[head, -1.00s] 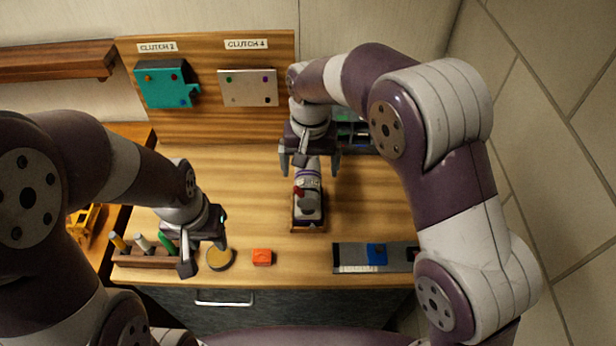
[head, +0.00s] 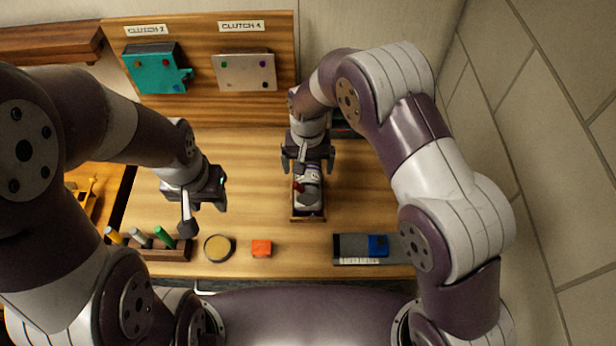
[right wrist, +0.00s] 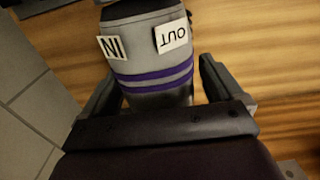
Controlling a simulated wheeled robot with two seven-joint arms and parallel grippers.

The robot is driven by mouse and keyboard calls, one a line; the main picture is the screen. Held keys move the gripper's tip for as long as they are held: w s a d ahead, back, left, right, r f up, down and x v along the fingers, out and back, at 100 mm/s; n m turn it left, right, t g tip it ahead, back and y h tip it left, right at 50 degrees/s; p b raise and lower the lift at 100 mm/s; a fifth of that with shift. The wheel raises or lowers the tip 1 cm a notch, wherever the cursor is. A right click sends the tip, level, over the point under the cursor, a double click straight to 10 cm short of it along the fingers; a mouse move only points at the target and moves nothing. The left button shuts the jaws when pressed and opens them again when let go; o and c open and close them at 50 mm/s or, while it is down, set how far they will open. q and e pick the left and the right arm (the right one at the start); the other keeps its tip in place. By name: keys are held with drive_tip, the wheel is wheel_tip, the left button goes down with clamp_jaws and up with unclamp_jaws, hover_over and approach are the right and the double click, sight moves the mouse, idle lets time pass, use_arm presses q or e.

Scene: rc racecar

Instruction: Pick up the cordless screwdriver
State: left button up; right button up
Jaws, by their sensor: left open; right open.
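The cordless screwdriver (head: 309,192) stands in a small wooden holder (head: 308,218) at the middle of the bench, partly hidden under my right gripper. In the right wrist view its grey body (right wrist: 150,72) has two purple bands and labels reading IN and OUT. My right gripper (head: 308,170) is open above it, and in the wrist view its fingers lie on either side of the body; I cannot tell whether they touch it. My left gripper (head: 205,220) is open and empty above the bench, left of the screwdriver.
A wooden block with several markers (head: 165,252), a round yellow-topped tin (head: 218,247), an orange block (head: 261,248) and a grey tray with a blue piece (head: 350,247) line the front edge. Boards labelled CLUTCH (head: 155,70) hang behind. Bench between the grippers is clear.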

drive_tip(key=shift+f, duration=0.35)
drive_tip(key=shift+s, duration=0.2)
drive_tip(key=c, duration=1.3)
drive_tip(key=shift+w, duration=0.1)
drive_tip(key=shift+c, duration=1)
